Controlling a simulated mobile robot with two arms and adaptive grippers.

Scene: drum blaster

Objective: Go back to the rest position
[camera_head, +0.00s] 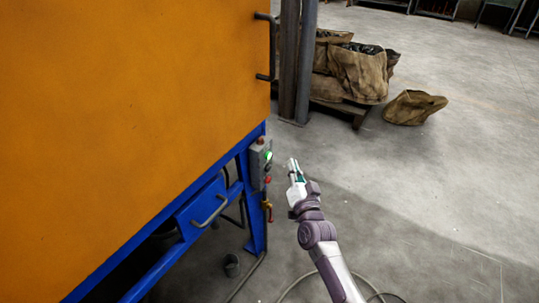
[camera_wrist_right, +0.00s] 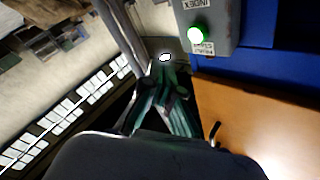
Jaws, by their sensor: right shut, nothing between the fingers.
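My right gripper (camera_head: 293,168) is shut and empty in the head view, just right of the grey control box (camera_head: 261,163) and apart from it. The box is fixed on the blue frame of the orange machine and carries a lit green button (camera_head: 268,156) and a red button below it. In the right wrist view my right gripper's fingers (camera_wrist_right: 165,70) are together, and the box (camera_wrist_right: 212,25) with its lit green button (camera_wrist_right: 195,34) is at the upper right. My left gripper is in neither view.
The orange machine (camera_head: 120,100) on its blue frame (camera_head: 257,215) fills the left side. A dark post (camera_head: 297,60) stands behind it. Brown sacks (camera_head: 358,72) sit on a pallet at the back, with one sack (camera_head: 413,107) on the floor. The floor at right is clear.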

